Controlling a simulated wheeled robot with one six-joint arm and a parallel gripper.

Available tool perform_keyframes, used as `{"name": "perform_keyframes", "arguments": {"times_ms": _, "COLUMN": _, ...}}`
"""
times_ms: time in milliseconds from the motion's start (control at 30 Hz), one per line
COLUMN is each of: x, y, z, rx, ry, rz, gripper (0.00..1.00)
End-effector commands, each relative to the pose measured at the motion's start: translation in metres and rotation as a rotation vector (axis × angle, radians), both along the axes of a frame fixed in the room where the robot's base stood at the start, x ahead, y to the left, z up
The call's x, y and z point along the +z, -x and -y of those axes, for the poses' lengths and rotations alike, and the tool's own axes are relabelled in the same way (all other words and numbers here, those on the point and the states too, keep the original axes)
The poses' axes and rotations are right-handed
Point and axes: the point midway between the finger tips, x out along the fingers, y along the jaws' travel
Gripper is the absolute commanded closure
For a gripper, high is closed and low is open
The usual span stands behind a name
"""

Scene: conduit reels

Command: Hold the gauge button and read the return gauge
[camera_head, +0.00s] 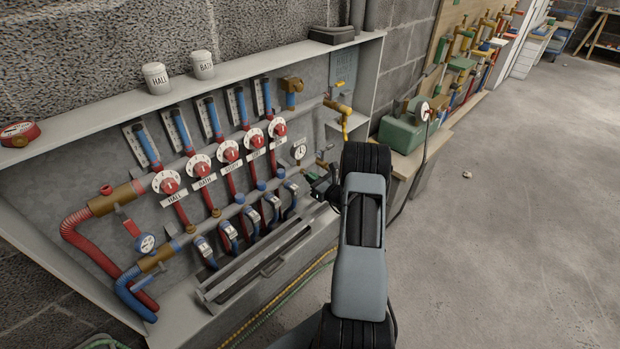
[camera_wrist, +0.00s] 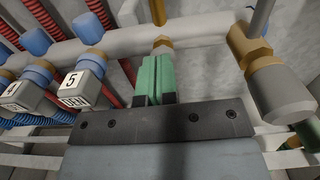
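A small white-faced gauge (camera_head: 300,151) sits at the right end of the manifold; its reading is too small to make out. I cannot tell which is the return gauge. My gripper (camera_head: 326,186) is at the right end of the lower pipe, below the white gauge. In the wrist view, its green fingers (camera_wrist: 157,77) are side by side with no clear gap, tips at a small brass fitting (camera_wrist: 163,45) under the pipe. Contact is unclear. No gauge face shows there.
Red dial valves (camera_head: 229,151) and blue tubes line the cabinet. A numbered actuator (camera_wrist: 77,90) is left of my fingers, and a brass elbow with a grey cap (camera_wrist: 283,92) is close on the right. A green box (camera_head: 403,132) stands right.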

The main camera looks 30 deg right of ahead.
Motion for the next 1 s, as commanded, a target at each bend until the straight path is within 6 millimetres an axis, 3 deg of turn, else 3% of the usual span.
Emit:
{"name": "perform_keyframes", "arguments": {"times_ms": 500, "x": -0.001, "y": 0.090, "z": 0.016, "rx": -0.001, "ry": -0.005, "rz": -0.005, "gripper": 1.00}}
{"name": "perform_keyframes", "arguments": {"times_ms": 700, "x": -0.002, "y": 0.108, "z": 0.019, "rx": 0.002, "ry": -0.005, "rz": -0.005, "gripper": 1.00}}
{"name": "perform_keyframes", "arguments": {"times_ms": 1000, "x": -0.002, "y": 0.115, "z": 0.020, "rx": 0.002, "ry": -0.005, "rz": -0.005, "gripper": 1.00}}
